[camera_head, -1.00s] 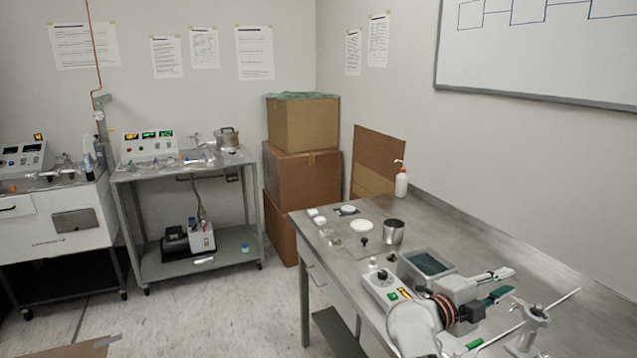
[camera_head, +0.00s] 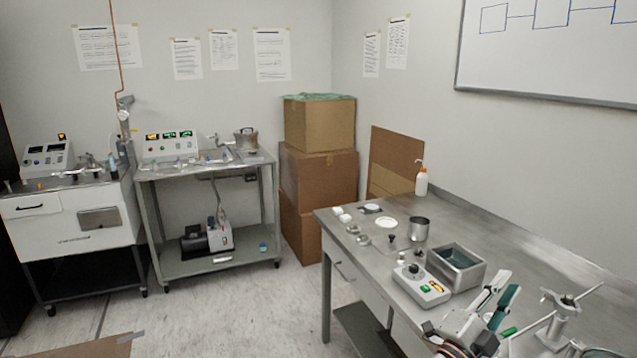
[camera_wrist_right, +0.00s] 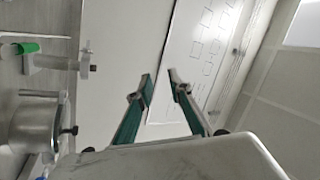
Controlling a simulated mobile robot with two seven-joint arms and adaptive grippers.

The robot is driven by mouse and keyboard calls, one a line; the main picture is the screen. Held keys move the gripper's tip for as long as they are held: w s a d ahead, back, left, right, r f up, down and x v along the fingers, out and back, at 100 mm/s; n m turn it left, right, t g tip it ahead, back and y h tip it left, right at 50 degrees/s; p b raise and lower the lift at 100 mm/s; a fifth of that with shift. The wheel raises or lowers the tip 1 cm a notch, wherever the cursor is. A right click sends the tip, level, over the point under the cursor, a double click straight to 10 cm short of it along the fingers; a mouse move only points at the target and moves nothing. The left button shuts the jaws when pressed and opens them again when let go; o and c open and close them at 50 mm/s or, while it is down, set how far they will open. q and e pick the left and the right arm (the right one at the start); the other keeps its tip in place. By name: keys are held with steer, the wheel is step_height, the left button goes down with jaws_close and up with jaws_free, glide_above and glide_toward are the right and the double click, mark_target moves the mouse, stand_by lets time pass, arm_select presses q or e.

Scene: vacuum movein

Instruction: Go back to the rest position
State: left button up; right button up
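My right gripper (camera_head: 499,298) shows at the lower right of the head view, above the front part of the steel bench (camera_head: 510,250). Its two fingers with green pads are apart, with nothing between them. In the right wrist view the fingers (camera_wrist_right: 160,82) are also spread and empty, with a wall and whiteboard beyond them. My left gripper is not in the head view.
On the bench near my right gripper are a grey open box (camera_head: 456,264), a control unit with a knob (camera_head: 421,284), a metal cup (camera_head: 419,229) and a clamp stand (camera_head: 560,312). Stacked cardboard boxes (camera_head: 318,165) and a cart (camera_head: 207,176) stand behind.

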steer(key=s+a+f+n+t+y, duration=0.2)
steer(key=a+f+n+t+y, duration=0.5)
steer(key=a+n+t+y, duration=0.5)
steer(key=s+a+f+n+g+y, duration=0.3)
steer(key=s+f+n+g+y, duration=0.1)
steer(key=f, duration=0.7)
steer(key=s+a+f+n+g+y, duration=0.3)
steer(key=s+f+n+g, duration=0.3)
steer(key=f, duration=0.5)
steer(key=s+n+y, duration=0.1)
steer(key=s+n, duration=0.1)
steer(key=shift+s+f+n+y, duration=0.2)
steer(key=shift+s+n+y, duration=0.1)
steer(key=shift+y, duration=0.1)
steer(key=shift+o, duration=0.8)
steer(key=s+d+f+n+g+h, duration=0.1)
steer(key=s+f+g, duration=0.3)
steer(key=s+f, duration=0.5)
steer(key=shift+s+d+f+n+g, duration=0.2)
steer(key=shift+s+d+n+g, duration=0.15)
steer(key=shift+s, duration=0.35)
steer(key=shift+s+d+f, duration=0.1)
steer(key=shift+s+f, duration=0.2)
